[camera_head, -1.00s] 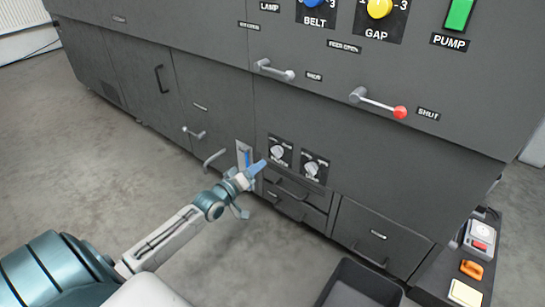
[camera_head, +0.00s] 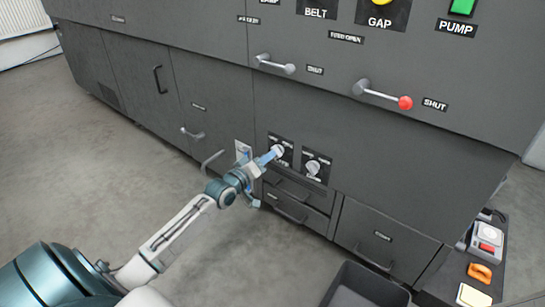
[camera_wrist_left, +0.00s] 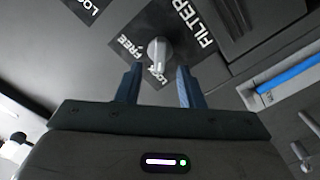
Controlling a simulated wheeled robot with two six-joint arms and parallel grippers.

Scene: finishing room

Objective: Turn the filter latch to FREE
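The filter latch (camera_wrist_left: 158,52) is a light grey knob on a black plate marked FILTER, FREE and LOCK in the left wrist view. It also shows at my left fingertips in the head view (camera_head: 278,151). My left gripper (camera_wrist_left: 158,85) is open, with one blue finger on each side of the knob's lower end. A gap shows between the knob and each finger. The gripper (camera_head: 268,158) partly covers this plate in the head view. My right gripper is not in view.
A second similar knob (camera_head: 313,167) sits just right on its own plate. Drawer handles (camera_head: 291,187) lie below. A red-tipped lever (camera_head: 404,102) and a grey lever (camera_head: 290,68) stick out above. A dark bin (camera_head: 365,285) stands on the floor.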

